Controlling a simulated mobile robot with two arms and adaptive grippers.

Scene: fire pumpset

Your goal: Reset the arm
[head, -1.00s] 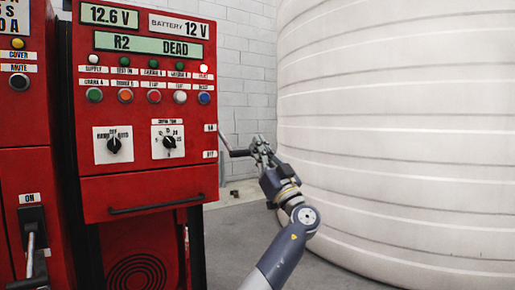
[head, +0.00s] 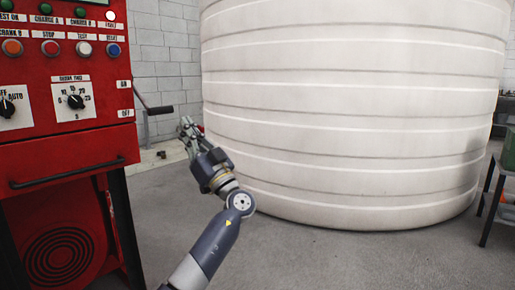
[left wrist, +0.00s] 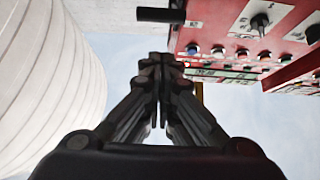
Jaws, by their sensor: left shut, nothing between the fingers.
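My left gripper (head: 187,128) is shut and empty, in front of the large white ribbed tank and right of the red control panel (head: 68,150). In the left wrist view its fingers (left wrist: 160,65) meet at the tips with nothing between them. A lever with a black handle (head: 159,110) sticks out from the panel's right side, by the ON and OFF labels. The gripper is just right of and below this handle in the head view. The black handle (left wrist: 160,15) also shows beyond the fingertips in the left wrist view, apart from them. My right gripper is out of view.
The white tank (head: 350,110) fills the middle and right and lies close beside my arm. A dark-legged stand (head: 490,205) with a green item is at the far right edge. The grey floor (head: 330,260) in front of the tank is clear.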

